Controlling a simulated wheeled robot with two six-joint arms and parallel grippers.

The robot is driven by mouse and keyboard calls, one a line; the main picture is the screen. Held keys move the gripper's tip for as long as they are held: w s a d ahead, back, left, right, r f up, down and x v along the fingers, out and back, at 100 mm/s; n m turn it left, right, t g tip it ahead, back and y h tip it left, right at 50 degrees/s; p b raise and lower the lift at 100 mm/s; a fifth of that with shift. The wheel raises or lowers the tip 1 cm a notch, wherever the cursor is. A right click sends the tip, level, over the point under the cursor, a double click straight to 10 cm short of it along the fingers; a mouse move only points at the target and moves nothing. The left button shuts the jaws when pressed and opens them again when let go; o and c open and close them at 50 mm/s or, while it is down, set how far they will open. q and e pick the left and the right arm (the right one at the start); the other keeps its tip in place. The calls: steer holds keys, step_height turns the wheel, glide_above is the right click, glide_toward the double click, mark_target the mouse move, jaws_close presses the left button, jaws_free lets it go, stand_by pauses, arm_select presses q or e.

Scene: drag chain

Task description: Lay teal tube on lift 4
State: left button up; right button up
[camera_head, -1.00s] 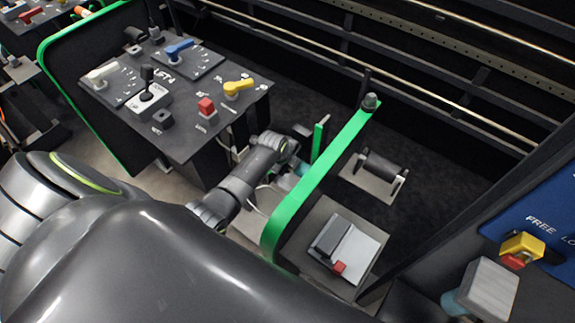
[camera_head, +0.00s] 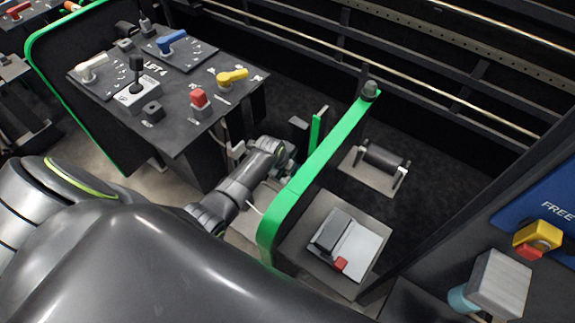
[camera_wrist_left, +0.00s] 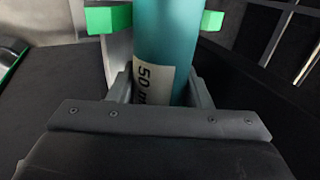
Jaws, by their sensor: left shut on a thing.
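The teal tube (camera_wrist_left: 168,40) with a pale "50" label fills the middle of the left wrist view. My left gripper (camera_wrist_left: 160,90) is shut on it, with one finger on each side of the label. The tube's far end runs out of the top of that view. The lift 4 control panel (camera_head: 140,128) is at the upper left in the head view. My left arm reaches down beside that panel, and its gripper is mostly hidden behind the wrist. My right gripper is not in view.
A green-edged partition (camera_head: 310,170) stands just right of my left wrist. A yellow and red switch (camera_head: 537,238) is at far right. Green pieces (camera_wrist_left: 108,19) flank the tube. Rails line the back.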

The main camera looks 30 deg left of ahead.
arm_select(q)
steer(key=o, duration=1.1)
steer(key=shift+r, duration=0.1)
steer(key=shift+o, duration=0.3)
steer(key=shift+r, duration=0.1)
steer(key=shift+w+r, duration=0.1)
steer(key=shift+w, duration=0.05)
steer(key=shift+r, duration=0.55)
steer(key=s+v, duration=0.1)
steer(key=v, duration=1.5)
steer(key=shift+f+p, duration=0.25)
steer(key=shift+p, duration=0.1)
steer(key=shift+s+a, duration=0.1)
steer(key=shift+a, duration=0.05)
